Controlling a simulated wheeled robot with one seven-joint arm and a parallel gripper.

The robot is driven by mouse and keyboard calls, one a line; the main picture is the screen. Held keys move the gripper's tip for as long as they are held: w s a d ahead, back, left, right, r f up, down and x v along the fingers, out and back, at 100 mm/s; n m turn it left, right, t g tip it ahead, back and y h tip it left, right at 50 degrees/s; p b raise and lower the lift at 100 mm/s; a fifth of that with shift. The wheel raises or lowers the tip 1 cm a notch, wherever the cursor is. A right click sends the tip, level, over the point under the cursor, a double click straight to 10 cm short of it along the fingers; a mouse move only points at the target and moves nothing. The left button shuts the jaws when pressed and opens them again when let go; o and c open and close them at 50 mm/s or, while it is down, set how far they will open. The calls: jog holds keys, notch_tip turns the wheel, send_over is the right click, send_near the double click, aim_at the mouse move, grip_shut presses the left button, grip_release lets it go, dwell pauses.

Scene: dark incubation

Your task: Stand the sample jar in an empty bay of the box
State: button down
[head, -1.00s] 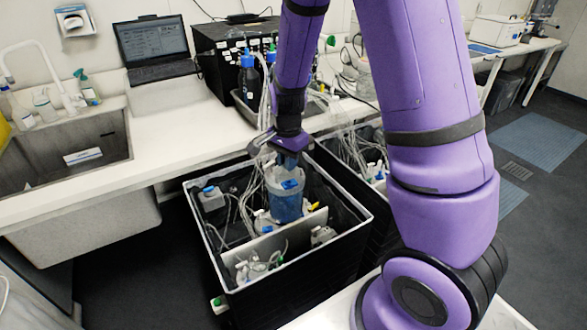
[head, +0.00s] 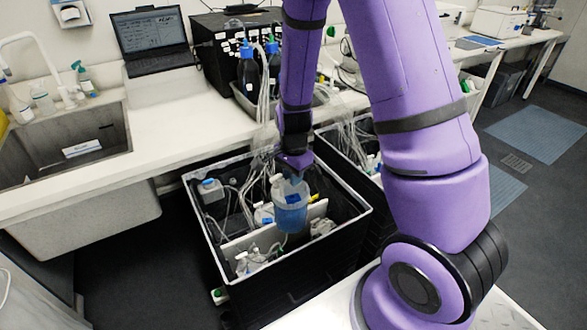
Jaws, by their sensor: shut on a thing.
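The sample jar (head: 291,212) is a clear round jar with blue contents. My gripper (head: 293,178) is shut on its top and holds it upright. The box (head: 356,222) is black with a pale rim and open on top. The jar is over the box's right-hand middle, in front of part of a pale divider (head: 240,240). I cannot tell how far its base is above the floor of the box. The front part of the box holds small bottles and tubing (head: 255,262). The jar and the walls hide some of the bays.
In the box, a grey container with a blue cap (head: 211,190) stands at the back left and a white-lidded jar (head: 265,213) behind the held jar. Loose tubes hang over the back rim. A second black box (head: 362,140) adjoins on the right. The counter (head: 190,115) runs behind.

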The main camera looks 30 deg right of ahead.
notch_tip(320, 180, down, 25)
dwell(1.9)
jog(key=shift+f, duration=2.1)
dwell(0.8)
jog(key=c, duration=1.1)
grip_release()
notch_tip(320, 180, up, 9)
